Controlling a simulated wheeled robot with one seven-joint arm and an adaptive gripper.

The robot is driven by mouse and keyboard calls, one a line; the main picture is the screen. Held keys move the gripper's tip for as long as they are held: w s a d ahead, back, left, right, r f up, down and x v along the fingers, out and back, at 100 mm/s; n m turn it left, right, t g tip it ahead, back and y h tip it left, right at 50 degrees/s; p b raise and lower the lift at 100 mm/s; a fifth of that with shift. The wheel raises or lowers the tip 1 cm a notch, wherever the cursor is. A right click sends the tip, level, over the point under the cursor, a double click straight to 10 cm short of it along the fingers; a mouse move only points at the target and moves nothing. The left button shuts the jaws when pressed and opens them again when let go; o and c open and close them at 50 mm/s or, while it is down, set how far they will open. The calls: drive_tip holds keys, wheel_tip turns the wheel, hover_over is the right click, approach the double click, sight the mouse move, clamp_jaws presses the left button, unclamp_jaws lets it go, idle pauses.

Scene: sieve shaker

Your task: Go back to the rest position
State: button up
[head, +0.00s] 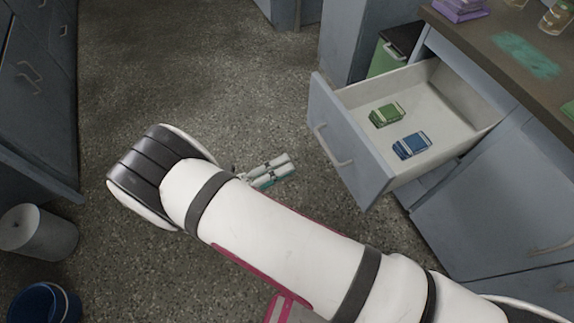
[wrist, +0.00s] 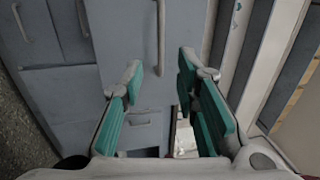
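My gripper (head: 268,170) hangs over the speckled floor in the head view, left of the open drawer (head: 337,143). In the wrist view my gripper (wrist: 161,75) has its two green-padded fingers spread apart, with nothing between them. My white arm crosses the lower middle of the head view and hides part of the floor. A green box (head: 386,114) and a blue box (head: 412,146) lie apart inside the drawer.
The drawer juts out from the grey cabinet (head: 490,205) under a brown worktop (head: 480,35). Dark cabinets (head: 35,95) stand at left, with a white cylinder (head: 38,232) and blue bucket (head: 45,303) below. A green bin (head: 388,58) stands behind the drawer. Floor (head: 200,60) is clear beyond my arm.

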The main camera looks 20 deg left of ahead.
idle(0.4)
drive_tip(key=w+d+r+m+g+y, duration=0.1)
drive_tip(key=w+d+r+m+g, duration=0.1)
drive_tip(key=d+r+m+g, duration=0.8)
drive_tip(key=w+d+r+m+g+y, duration=0.25)
drive_tip(key=d+r+m+g, duration=0.35)
drive_tip(key=d+r+m, duration=0.8)
drive_tip(key=s+d+r+m+t+y, duration=0.1)
drive_tip(key=s+d+r+m+y, duration=0.25)
drive_tip(key=s+m, duration=0.35)
drive_tip(key=s+d+r+m+t+y, duration=0.1)
drive_tip(key=s+d+r+m+y, duration=0.1)
drive_tip(key=s+m+y, duration=0.35)
drive_tip(key=s+d+r+m+y, duration=0.2)
drive_tip(key=s+d+m, duration=0.1)
drive_tip(key=s+m, duration=0.55)
wheel_tip(320, 180, up, 24)
drive_tip(key=w+t+p, duration=0.1)
drive_tip(key=t+p, duration=0.3)
drive_tip(key=p, duration=1.8)
